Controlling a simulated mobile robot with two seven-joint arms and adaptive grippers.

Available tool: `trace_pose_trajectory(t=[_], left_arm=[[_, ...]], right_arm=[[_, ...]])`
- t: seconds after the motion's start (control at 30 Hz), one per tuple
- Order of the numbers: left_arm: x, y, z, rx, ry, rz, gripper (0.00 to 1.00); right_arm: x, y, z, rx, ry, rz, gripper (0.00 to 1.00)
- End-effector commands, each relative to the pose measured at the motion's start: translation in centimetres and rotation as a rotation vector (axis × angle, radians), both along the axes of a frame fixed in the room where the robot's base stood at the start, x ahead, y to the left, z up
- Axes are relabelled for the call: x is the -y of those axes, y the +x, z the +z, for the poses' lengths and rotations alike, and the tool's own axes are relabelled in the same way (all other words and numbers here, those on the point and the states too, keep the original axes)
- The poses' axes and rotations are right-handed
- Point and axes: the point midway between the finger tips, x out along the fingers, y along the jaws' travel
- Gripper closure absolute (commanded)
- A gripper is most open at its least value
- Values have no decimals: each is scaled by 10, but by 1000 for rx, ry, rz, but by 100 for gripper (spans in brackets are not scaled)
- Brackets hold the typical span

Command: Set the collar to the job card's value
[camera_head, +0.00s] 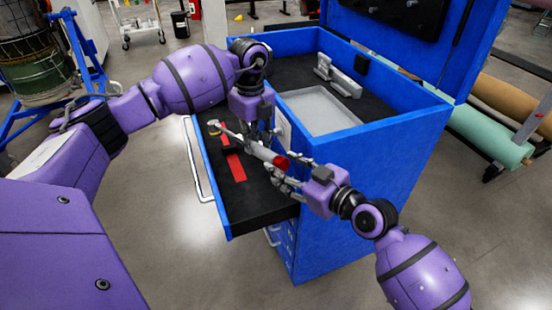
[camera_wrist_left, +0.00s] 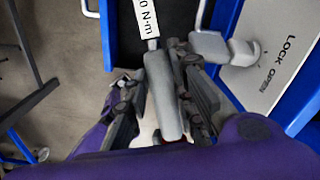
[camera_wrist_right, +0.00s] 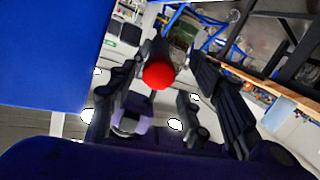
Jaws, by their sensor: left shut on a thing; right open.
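A torque wrench with a grey handle (camera_head: 262,152) and a red end (camera_head: 282,162) is held above the open drawer. My left gripper (camera_head: 254,137) is shut on the handle, which also shows between its fingers in the left wrist view (camera_wrist_left: 161,95). My right gripper (camera_head: 284,180) is open beside the red end, which faces the right wrist camera (camera_wrist_right: 158,76) between the spread fingers, apparently untouched. A white label (camera_wrist_left: 147,18) by the wrench shaft shows "0 N·m", cut off by the picture's edge. I cannot read any collar setting.
The open drawer (camera_head: 262,213) has a black lining with red patches (camera_head: 236,166). It belongs to a blue cabinet (camera_head: 370,190) with a grey tray (camera_head: 318,110) on top. A plate reading "LOCK OPEN" (camera_wrist_left: 275,62) is close to my left gripper.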

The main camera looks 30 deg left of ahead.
Motion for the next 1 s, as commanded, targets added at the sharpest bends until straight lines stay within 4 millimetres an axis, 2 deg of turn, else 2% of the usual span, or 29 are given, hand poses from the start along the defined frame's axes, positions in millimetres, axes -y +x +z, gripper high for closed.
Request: trace_pose_trajectory(t=[0.33,1.0], left_arm=[[0,0,2,1,0,-2,100],[0,0,2,1,0,-3,100]], right_arm=[[4,1,1,2,-2,-4,52],[46,-15,9,2,-2,-5,52]])
